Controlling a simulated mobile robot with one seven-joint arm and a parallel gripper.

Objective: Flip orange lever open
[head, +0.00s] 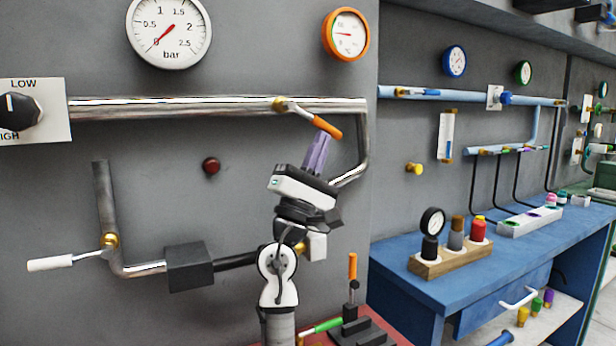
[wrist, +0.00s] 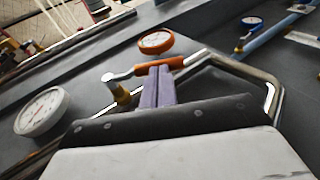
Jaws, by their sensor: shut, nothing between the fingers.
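The orange lever (head: 327,127) is on a brass valve (head: 280,103) on the upper chrome pipe (head: 200,108). It slants down to the right, away from the pipe line. My gripper (head: 319,142) is shut and empty, its purple fingers pointing up just under the lever's orange handle. In the wrist view the orange lever (wrist: 160,65) lies across the tips of my gripper (wrist: 158,70); the fingers look close to or touching it, but I cannot tell contact for sure. The brass valve shows left of the fingers in the wrist view (wrist: 119,92).
An orange-rimmed gauge (head: 346,34) and a large white gauge (head: 168,30) hang above the pipe. A white-handled lever (head: 50,263) is at lower left. The pipe bends down at right (head: 361,150) close to my gripper. A blue bench (head: 480,280) stands at right.

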